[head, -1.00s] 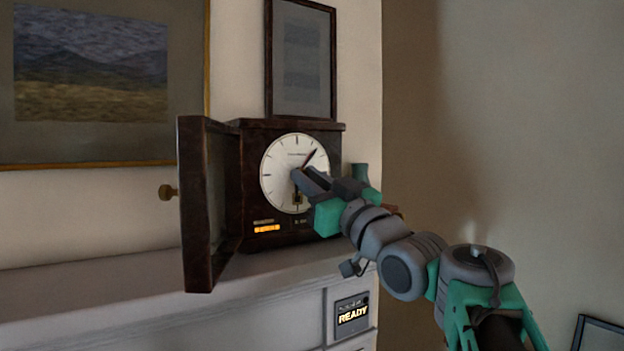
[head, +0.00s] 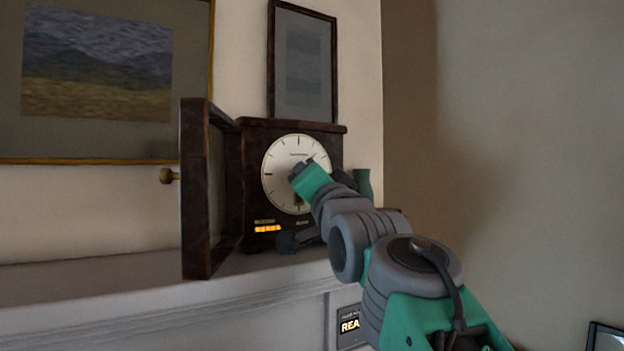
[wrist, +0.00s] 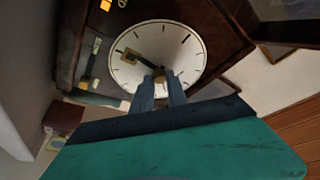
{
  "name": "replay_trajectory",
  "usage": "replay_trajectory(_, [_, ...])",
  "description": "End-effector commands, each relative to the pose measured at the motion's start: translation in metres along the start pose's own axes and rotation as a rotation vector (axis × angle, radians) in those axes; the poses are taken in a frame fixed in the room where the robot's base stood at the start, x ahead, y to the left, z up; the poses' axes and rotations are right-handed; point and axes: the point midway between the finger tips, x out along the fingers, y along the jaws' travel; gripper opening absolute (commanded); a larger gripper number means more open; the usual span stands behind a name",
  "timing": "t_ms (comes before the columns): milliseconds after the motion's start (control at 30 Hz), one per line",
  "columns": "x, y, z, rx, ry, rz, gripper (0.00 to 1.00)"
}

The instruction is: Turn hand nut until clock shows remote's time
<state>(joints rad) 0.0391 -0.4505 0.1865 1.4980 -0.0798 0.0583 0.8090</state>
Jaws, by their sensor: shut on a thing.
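The clock (head: 280,165) has a dark wooden case and a white dial with black hour marks; the dial also shows in the wrist view (wrist: 188,45). My gripper (wrist: 161,82) is at the dial's centre, its fingers shut on the small brass hand nut (wrist: 160,74). In the head view, my gripper (head: 296,172) hides the nut and much of the hands. A brass square piece (wrist: 131,56) shows on the dial off-centre in the wrist view. The hands' exact reading cannot be told. I cannot make out a remote or its time.
The clock's framed door (head: 195,190) stands open on the left, with a knob (head: 168,175). A partly hidden lit panel (head: 349,326) is below the shelf.

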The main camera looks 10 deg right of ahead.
Motion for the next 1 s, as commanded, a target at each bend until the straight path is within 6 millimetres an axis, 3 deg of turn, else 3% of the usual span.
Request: replay_trajectory(1000, [0.0022,-0.0116,-0.0031,0.86,-0.006,0.352,0.0])
